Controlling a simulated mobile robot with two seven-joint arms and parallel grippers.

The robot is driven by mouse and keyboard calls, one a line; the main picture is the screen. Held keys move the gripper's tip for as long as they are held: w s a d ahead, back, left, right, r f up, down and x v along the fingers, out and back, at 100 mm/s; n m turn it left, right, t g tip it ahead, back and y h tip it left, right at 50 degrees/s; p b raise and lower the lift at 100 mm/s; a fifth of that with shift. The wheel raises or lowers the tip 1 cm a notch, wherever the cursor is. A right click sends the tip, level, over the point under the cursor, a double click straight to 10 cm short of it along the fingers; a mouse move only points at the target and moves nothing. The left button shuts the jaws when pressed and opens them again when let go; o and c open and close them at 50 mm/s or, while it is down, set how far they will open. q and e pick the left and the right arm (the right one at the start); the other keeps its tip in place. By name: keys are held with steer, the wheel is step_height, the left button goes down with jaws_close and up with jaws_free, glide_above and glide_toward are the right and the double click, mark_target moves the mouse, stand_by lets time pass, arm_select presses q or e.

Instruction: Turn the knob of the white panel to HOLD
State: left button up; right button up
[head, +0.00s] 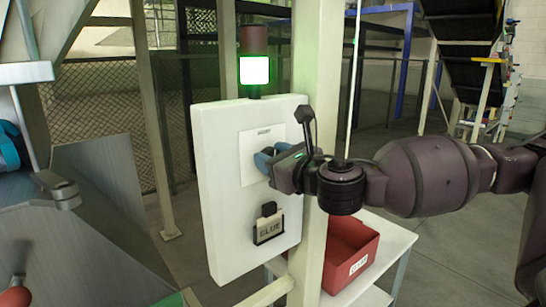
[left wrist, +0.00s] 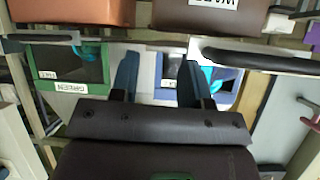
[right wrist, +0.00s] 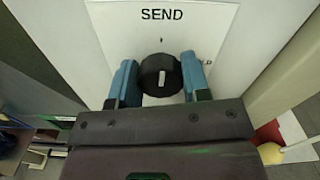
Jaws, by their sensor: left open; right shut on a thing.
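The white panel (head: 215,190) stands upright on a pale post. Its black knob (right wrist: 160,75) sits on a white plate (right wrist: 205,22) in the right wrist view. The plate reads SEND above the knob, and a label ending in "LD" at its right is partly covered by a finger. The white mark on the knob is near upright, leaning slightly right. My right gripper (right wrist: 160,82) is shut on the knob, one blue finger on each side; it also shows at the panel in the head view (head: 272,162). My left gripper (left wrist: 158,82) is open and empty.
A green-lit lamp (head: 254,70) stands above the panel. A red bin (head: 352,250) stands on a white table behind the post. Coloured bins, one marked GREEN (left wrist: 68,68), are before my left gripper.

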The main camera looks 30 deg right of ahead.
steer(key=m, duration=0.3)
steer(key=shift+m+p, duration=0.3)
steer(key=shift+m, duration=0.1)
steer(key=m+p, duration=0.1)
steer(key=m, duration=0.4)
steer(key=shift+d, duration=0.15)
steer(key=m+p, duration=0.1)
steer(key=m, duration=0.5)
steer(key=shift+p, duration=0.3)
steer(key=shift+d+f+m, duration=0.1)
steer(key=shift+m, duration=0.9)
arm_select(q)
steer(key=shift+s+a+r+p, duration=0.15)
steer(key=shift+s+r, duration=0.1)
steer(key=shift+r, duration=0.4)
steer(key=shift+s+d+r+p, duration=0.15)
steer(key=shift+s+r, duration=0.1)
steer(key=shift+r, duration=0.35)
steer(key=shift+a, duration=0.1)
arm_select(e)
steer(key=shift+m, duration=0.3)
steer(key=o, duration=0.9)
steer(key=shift+w, duration=0.1)
arm_select(q)
steer(key=shift+r, duration=0.1)
arm_select(e)
steer(key=shift+o, duration=0.2)
